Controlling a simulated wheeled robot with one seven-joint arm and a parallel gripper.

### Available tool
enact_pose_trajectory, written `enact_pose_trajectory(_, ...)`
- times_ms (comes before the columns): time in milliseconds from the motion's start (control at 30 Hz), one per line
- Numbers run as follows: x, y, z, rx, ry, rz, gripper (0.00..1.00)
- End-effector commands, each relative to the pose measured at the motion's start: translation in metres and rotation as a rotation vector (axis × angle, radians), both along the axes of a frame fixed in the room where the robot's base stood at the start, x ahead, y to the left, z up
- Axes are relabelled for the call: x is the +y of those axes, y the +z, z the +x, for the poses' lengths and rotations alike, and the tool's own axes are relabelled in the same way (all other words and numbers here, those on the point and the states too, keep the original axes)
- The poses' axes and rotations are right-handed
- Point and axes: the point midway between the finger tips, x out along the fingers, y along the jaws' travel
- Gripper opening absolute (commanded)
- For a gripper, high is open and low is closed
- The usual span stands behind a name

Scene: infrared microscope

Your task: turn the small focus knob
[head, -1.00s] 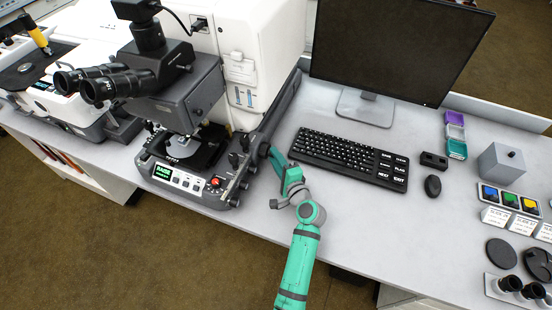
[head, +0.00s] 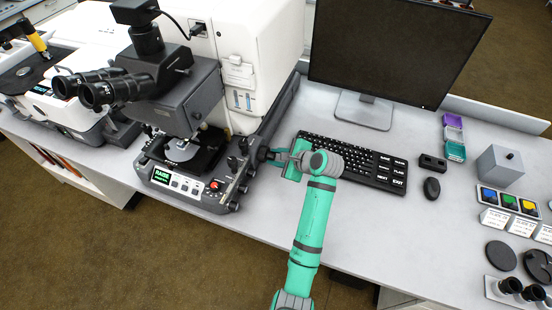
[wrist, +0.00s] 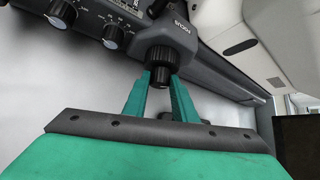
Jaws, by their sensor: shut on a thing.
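The microscope (head: 185,90) stands on the bench with dark control knobs on its right side. In the wrist view the focus knob is a wide ribbed black collar (wrist: 158,57) with a smaller black knob (wrist: 160,82) at its end, beside a FOCUS label. My gripper (wrist: 160,78) has its two green fingers on either side of the small knob, shut on it. In the head view my gripper (head: 272,155) reaches the microscope's right side from the right; the small knob is hard to make out there.
Other knobs (wrist: 113,33) sit left of the focus knob in the wrist view. The keyboard (head: 365,160) lies right behind my wrist, with the monitor (head: 395,50) beyond. A mouse (head: 432,188) is further right.

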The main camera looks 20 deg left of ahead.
Motion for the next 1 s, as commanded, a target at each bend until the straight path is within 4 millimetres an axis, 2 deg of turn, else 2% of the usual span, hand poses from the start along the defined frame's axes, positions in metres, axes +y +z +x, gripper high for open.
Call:
enact_pose_trajectory(200, -0.0038, 0.0023, 0.0066, 0.177, -0.008, 0.006, 0.02)
enact_pose_trajectory(500, -0.0041, 0.0028, 0.0094, 0.341, -0.008, 0.012, 0.02)
enact_pose_trajectory(1000, -0.0043, 0.0021, 0.01, 0.407, -0.009, 0.015, 0.02)
